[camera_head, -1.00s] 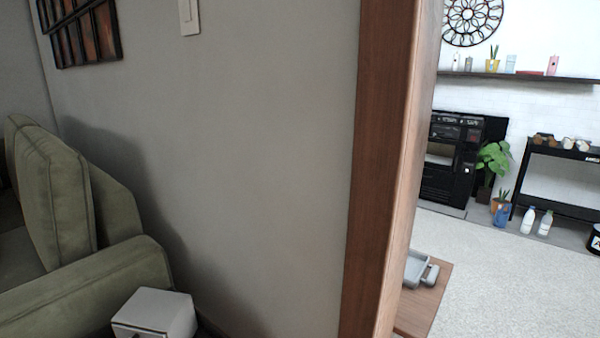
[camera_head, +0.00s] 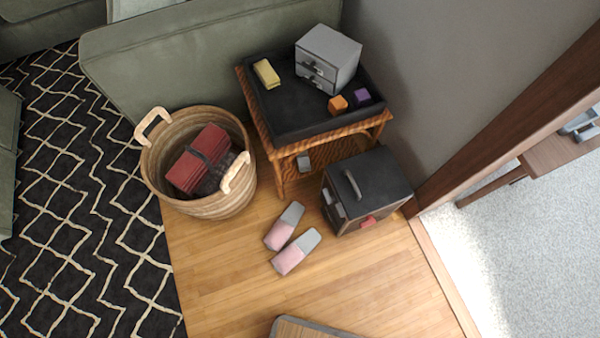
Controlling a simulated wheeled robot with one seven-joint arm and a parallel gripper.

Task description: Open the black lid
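The black lid (camera_head: 385,176) lies flat and closed on top of a dark box (camera_head: 368,213) on the wooden floor. The lid has a grey curved handle (camera_head: 352,184) near its left side. Light items show on the box's left side, and a red item (camera_head: 368,221) shows at its front. My gripper is not in view.
A side table with a black tray top (camera_head: 290,120) stands behind the box, bearing a grey drawer unit (camera_head: 328,58). A wicker basket (camera_head: 215,207) and pink-grey slippers (camera_head: 290,240) are to the left. The wall and doorway frame (camera_head: 500,130) are at right.

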